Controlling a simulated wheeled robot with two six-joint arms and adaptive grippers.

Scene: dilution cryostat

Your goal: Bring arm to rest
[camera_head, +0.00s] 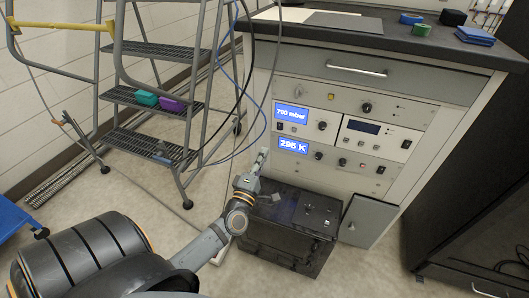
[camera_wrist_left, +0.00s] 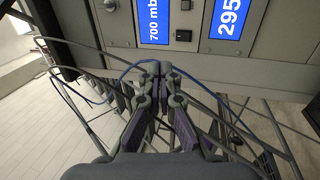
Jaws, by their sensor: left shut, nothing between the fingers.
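My left arm reaches in from the lower left in the head view. Its gripper (camera_head: 262,158) is in front of the instrument panel, just left of the display reading 295 K (camera_head: 293,146) and above a black box on the floor. In the left wrist view the fingers (camera_wrist_left: 153,70) are shut together with nothing between them. The panel's displays, 700 mbar (camera_wrist_left: 154,20) and 295, show just beyond the fingertips. I cannot tell whether the fingertips touch the panel. My right gripper is not in view.
The black box (camera_head: 290,222) stands below the gripper. A metal step ladder (camera_head: 160,98) with teal and purple items is at left. Blue and black cables (camera_head: 243,70) hang between ladder and cabinet. The cabinet's dark top (camera_head: 390,38) holds several small items. Floor is open at lower centre.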

